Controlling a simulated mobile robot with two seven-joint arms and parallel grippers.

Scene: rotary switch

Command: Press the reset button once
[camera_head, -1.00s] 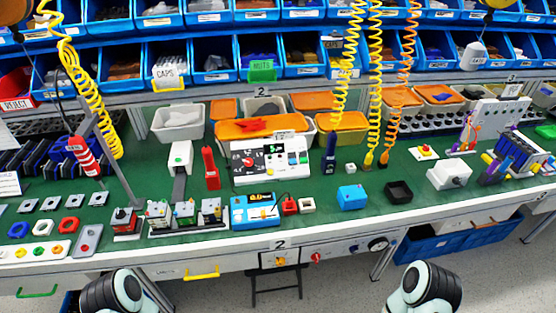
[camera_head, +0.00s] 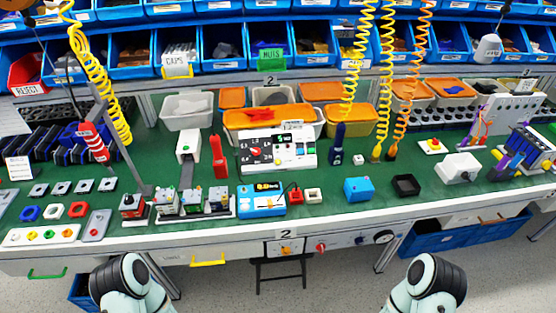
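A white control panel (camera_head: 273,164) stands on the green bench near the middle. A dark rotary knob with a red centre (camera_head: 256,153) is on its left half, and a small display with green characters (camera_head: 292,137) is at its top. Small buttons (camera_head: 304,150), some green and blue, sit on its right half. Their labels are too small to read, so I cannot tell which is the reset button. My two forearms show at the bottom edge, in front of the bench. Neither gripper is in view, and nothing of mine touches the panel.
A blue-and-white device (camera_head: 262,201) and a small red box (camera_head: 295,194) lie in front of the panel. A red upright tool (camera_head: 219,158) stands left of it and a dark blue one (camera_head: 338,146) right. Coiled hoses (camera_head: 389,70) hang nearby. A yellow box with a red button (camera_head: 433,146) is farther right.

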